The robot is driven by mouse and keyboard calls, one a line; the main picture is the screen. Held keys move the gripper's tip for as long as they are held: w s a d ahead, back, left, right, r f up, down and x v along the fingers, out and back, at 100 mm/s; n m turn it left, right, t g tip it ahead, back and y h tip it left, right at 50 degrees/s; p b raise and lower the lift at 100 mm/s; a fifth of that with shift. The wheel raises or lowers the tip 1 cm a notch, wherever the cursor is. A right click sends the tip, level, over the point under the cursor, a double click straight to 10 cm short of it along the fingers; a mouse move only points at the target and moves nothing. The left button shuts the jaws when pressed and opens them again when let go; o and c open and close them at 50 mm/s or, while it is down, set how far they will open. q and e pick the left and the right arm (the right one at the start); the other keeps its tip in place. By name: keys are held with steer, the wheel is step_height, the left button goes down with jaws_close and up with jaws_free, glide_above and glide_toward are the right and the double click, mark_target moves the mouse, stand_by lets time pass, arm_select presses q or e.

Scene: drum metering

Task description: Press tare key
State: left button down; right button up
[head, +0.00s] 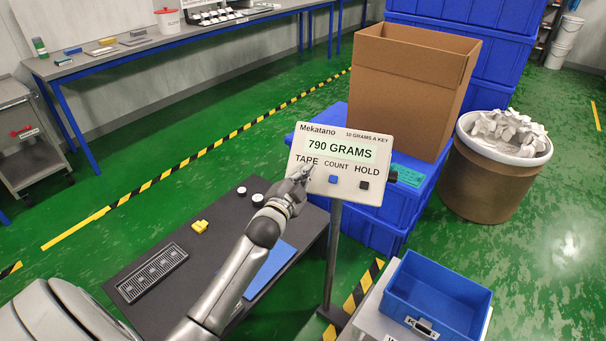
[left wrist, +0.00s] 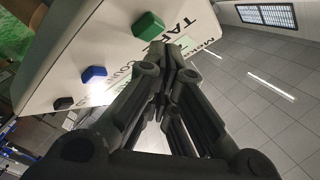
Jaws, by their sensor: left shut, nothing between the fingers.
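The indicator panel (head: 340,157) stands on a post and its display reads 790 GRAMS, with the words TARE, COUNT and HOLD below. In the left wrist view the green tare key (left wrist: 148,25) sticks out of the panel (left wrist: 95,40) under the TARE word. In the head view this key is hidden behind my left gripper (head: 302,173). My left gripper is shut and empty, its tips (left wrist: 172,55) close beside the green key; contact cannot be told. The blue key (head: 333,179) and black key (head: 364,185) sit to the right. My right gripper is not in view.
A blue tray (head: 397,310) sits on a pale platform at lower right. A dark table (head: 135,265) with a small rack and yellow piece lies at left. Blue crates, a cardboard box (head: 405,90) and a drum (head: 485,185) stand behind the panel.

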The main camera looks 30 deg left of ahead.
arm_select(q)
steer(key=shift+w+a+f, duration=0.1)
steer(key=shift+w+f, duration=0.25)
stand_by(0.7)
stand_by(0.4)
steer(key=shift+s+r+p, duration=0.55)
steer(key=shift+p, duration=0.05)
steer(key=s+r+p, duration=0.2)
steer(key=p, duration=0.1)
steer(key=s+d+r+p, duration=0.1)
steer(key=shift+s+d+r+p, duration=0.1)
steer(key=shift+s+r+p, duration=0.15)
steer(key=shift+p, duration=0.15)
stand_by(0.6)
